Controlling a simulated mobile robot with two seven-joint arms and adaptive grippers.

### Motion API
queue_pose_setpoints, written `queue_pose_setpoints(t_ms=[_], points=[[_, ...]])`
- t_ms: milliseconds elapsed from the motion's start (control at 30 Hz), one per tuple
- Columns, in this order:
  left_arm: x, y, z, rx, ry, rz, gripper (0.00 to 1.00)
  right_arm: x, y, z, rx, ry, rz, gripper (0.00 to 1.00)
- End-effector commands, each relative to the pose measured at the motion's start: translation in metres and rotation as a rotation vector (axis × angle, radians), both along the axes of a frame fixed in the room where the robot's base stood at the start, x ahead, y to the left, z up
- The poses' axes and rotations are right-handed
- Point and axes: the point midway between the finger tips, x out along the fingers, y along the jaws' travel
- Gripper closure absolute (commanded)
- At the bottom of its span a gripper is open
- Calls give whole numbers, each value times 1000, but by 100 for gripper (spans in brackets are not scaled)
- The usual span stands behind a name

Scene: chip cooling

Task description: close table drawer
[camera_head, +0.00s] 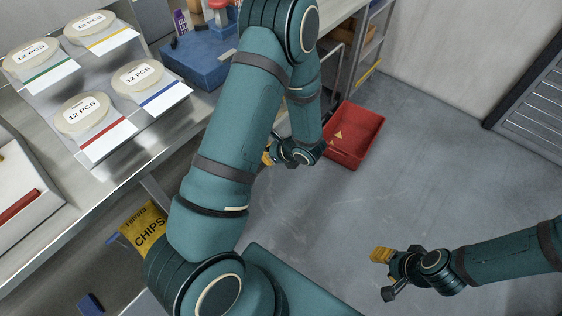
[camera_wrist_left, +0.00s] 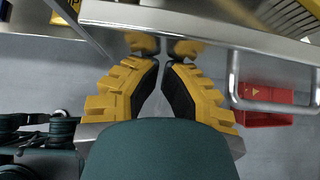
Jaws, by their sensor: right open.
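The drawer front (camera_wrist_left: 210,28) is a shiny metal panel across the top of the left wrist view, with a bar handle (camera_wrist_left: 272,104) at right. Part of the inside shows above its edge, so the drawer stands at least partly open; how far I cannot tell. My left gripper (camera_wrist_left: 160,68) has yellow fingers with tips nearly together and nothing between them. It points at the panel, left of the handle, and is reflected in it; contact is unclear. In the head view my left arm mostly hides this gripper and the drawer. My right gripper (camera_head: 380,272) is open and empty over the floor.
A red crate (camera_head: 354,137) stands on the floor beyond my left gripper. The steel table (camera_head: 110,190) at left carries several labelled round containers on a stand (camera_head: 150,108) and a blue box (camera_head: 197,56). A yellow chips bag (camera_head: 143,228) is below its edge. The floor at right is clear.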

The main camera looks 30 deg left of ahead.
Motion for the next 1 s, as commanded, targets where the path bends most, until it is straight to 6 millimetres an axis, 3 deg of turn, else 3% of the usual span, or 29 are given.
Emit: queue_pose_setpoints(t_ms=[200,500,733,1000], points=[[4,61,-2,2,-2,6,100,3,0,-16,-1,-7,-2,53],[10,127,-1,1,-2,4,100,5,-1,-29,-3,-14,-3,53],[12,156,0,1,-1,2,100,7,-1,-33,-3,-16,-4,53],[13,167,0,1,0,0,100,7,-1,-34,-3,-17,-5,53]])
